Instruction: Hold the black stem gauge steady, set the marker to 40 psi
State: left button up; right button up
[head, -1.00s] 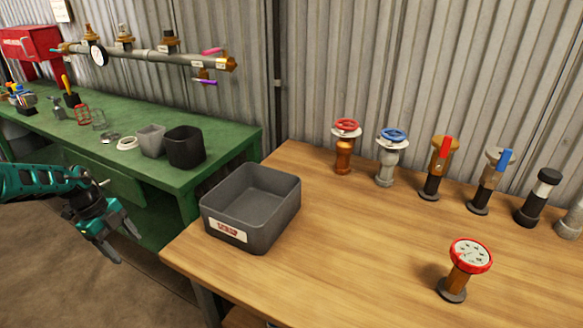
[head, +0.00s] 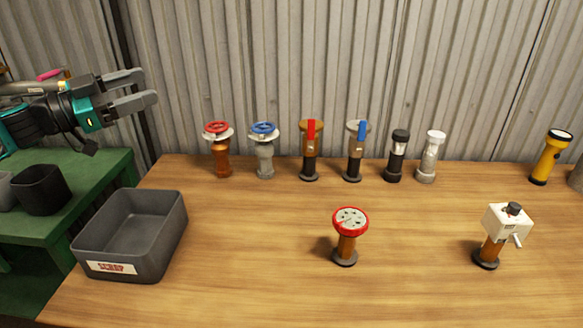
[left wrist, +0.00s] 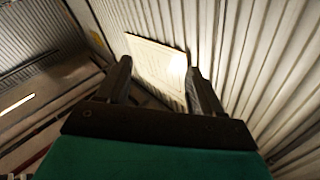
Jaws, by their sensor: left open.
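A gauge (head: 350,221) with a red rim and a pale dial stands upright on the wooden table. Its stem looks orange-brown and its foot dark; I see no gauge with a plainly black stem. The dial's marks and any marker are too small to read. My left gripper (head: 148,87) is open and empty, raised at the upper left in front of the corrugated wall, well apart from the gauge. In the left wrist view its two fingers (left wrist: 158,75) are spread, with a pale sheet (left wrist: 160,65) on the wall beyond them. My right gripper is not in view.
A grey scrap bin (head: 132,268) stands at the table's left end. Several valves and fittings line the back, including a red-wheel valve (head: 222,160). A white box-topped fitting (head: 506,221) and a yellow torch (head: 548,160) stand at right. The table's middle front is clear.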

pick_arm(q)
jog(key=s+d+r+m+g+h, duration=0.1)
jog(key=d+r+m+g+h, duration=0.2)
jog(key=d+r, duration=0.45)
jog(key=m+g+y, duration=0.6)
jog(key=m+y, duration=0.9)
jog(key=m, duration=1.3)
send_over(343, 224)
jog(key=shift+f, duration=11.6)
jog(key=shift+a, duration=0.1)
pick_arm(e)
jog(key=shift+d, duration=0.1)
